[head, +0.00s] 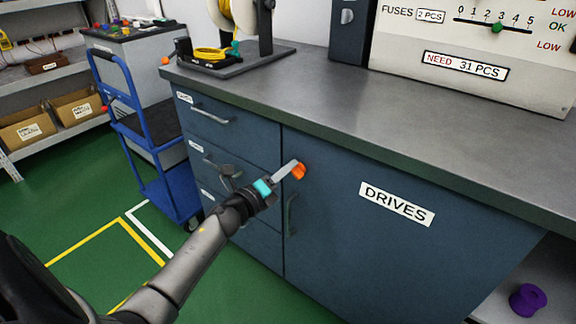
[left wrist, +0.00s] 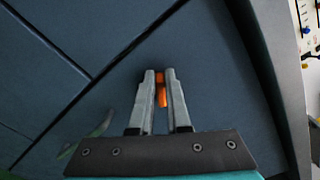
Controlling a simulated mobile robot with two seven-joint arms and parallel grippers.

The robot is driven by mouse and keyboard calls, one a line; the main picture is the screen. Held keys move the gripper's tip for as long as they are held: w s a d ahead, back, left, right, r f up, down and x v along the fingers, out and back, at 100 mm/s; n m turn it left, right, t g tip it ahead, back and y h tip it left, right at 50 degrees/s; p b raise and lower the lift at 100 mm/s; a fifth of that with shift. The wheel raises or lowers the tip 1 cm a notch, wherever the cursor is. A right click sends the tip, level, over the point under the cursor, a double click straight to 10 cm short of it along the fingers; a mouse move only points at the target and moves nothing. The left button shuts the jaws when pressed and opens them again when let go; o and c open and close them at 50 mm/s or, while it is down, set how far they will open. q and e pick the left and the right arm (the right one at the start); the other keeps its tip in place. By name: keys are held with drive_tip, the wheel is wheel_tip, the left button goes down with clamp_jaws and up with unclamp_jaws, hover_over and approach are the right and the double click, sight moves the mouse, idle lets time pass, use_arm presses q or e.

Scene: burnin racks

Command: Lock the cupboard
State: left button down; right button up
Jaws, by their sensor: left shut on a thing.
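The cupboard door (head: 340,240) is dark blue, carries a "DRIVES" label and sits flush in the cabinet front. An orange key or lock knob (head: 299,170) is near the door's upper left corner. My left gripper (head: 293,169) is shut on this orange piece, which also shows between the fingertips in the left wrist view (left wrist: 162,91). The door's handle (head: 291,215) is below it, and it shows at the left in the left wrist view (left wrist: 98,125). The fingers hide part of the orange piece and any keyhole. My right gripper is not in view.
A grey worktop (head: 400,110) overhangs the door. Drawers with handles (head: 210,114) are to the left. A blue trolley (head: 150,150) stands on the green floor beyond. A purple spool (head: 527,299) lies on a shelf at the lower right.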

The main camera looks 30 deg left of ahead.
use_arm(q)
drive_tip(key=shift+a+f+n+p, duration=0.15)
drive_tip(key=shift+n+p, duration=0.2)
drive_tip(key=shift+n, duration=0.8)
drive_tip(key=shift+d+f+n+p, duration=0.15)
drive_tip(key=shift+n+p, duration=0.25)
drive_tip(key=shift+n, duration=0.8)
drive_tip(key=shift+a+f+n+p, duration=0.2)
drive_tip(key=shift+n+p, duration=0.15)
drive_tip(key=shift+n, duration=0.8)
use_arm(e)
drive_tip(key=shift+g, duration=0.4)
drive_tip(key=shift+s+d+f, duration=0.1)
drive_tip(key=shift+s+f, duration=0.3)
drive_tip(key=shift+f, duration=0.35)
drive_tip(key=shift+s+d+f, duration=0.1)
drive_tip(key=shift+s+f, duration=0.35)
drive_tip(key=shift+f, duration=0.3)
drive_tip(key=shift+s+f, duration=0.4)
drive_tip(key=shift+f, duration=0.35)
use_arm(q)
drive_tip(key=c, duration=0.9)
unclamp_jaws()
drive_tip(key=shift+s, duration=0.1)
